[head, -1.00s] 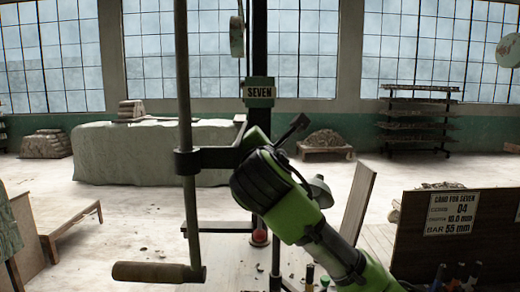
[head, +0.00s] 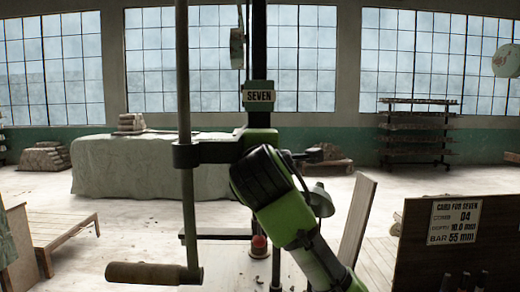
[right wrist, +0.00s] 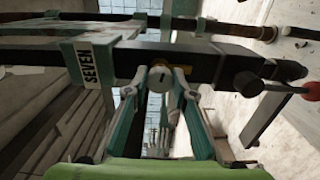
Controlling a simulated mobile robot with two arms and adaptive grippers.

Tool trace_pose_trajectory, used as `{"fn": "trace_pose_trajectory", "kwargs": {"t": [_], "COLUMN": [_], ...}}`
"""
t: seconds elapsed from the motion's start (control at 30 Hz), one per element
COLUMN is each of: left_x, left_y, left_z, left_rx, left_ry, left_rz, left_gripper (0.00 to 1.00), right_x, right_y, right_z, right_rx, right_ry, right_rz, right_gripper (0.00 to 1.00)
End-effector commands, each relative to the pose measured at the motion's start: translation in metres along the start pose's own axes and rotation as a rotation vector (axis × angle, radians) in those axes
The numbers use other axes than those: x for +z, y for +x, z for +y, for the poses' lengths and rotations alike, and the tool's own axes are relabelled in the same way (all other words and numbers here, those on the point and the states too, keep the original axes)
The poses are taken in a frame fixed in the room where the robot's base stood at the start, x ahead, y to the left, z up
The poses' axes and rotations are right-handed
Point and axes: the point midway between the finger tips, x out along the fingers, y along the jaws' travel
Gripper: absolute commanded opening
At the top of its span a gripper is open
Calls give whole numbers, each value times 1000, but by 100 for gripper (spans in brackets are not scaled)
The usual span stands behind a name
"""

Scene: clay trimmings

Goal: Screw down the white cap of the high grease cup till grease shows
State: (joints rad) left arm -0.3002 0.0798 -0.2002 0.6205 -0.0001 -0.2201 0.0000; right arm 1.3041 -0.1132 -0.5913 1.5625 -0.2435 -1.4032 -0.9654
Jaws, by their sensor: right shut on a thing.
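In the right wrist view, the white cap (right wrist: 162,80) of the grease cup sits against the dark beam, with a small dark mark on its face. My right gripper (right wrist: 163,88) is shut on this cap, one finger on each side. The cup body under the cap is hidden, and I cannot tell whether grease shows at the rim. In the head view, my green right wrist hides the cap and the fingers. My left gripper is not in view.
The SEVEN plate (head: 259,96) is on the dark column. A vertical bar (head: 184,80) with a wooden crank handle (head: 154,273) stands left of my wrist. A red knob (right wrist: 310,92) juts out at right. A card board (head: 453,240) stands at lower right.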

Motion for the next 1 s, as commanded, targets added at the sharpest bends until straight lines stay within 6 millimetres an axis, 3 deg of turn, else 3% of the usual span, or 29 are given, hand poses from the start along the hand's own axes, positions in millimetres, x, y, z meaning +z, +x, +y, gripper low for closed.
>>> {"fn": "trace_pose_trajectory", "kwargs": {"t": [0.53, 0.57, 0.6, 1.0], "left_x": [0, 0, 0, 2], "left_y": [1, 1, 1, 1], "left_z": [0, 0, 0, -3], "left_rx": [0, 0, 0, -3], "left_ry": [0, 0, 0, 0], "left_rz": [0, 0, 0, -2], "left_gripper": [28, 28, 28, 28], "right_x": [1, 1, 1, 0], "right_y": [0, 0, 0, -2], "right_z": [0, 0, 0, 0], "right_rx": [0, -1, -1, 0], "right_ry": [23, 23, 23, 22], "right_rz": [-2, -2, -2, 0], "right_gripper": [3, 32, 41, 41]}}
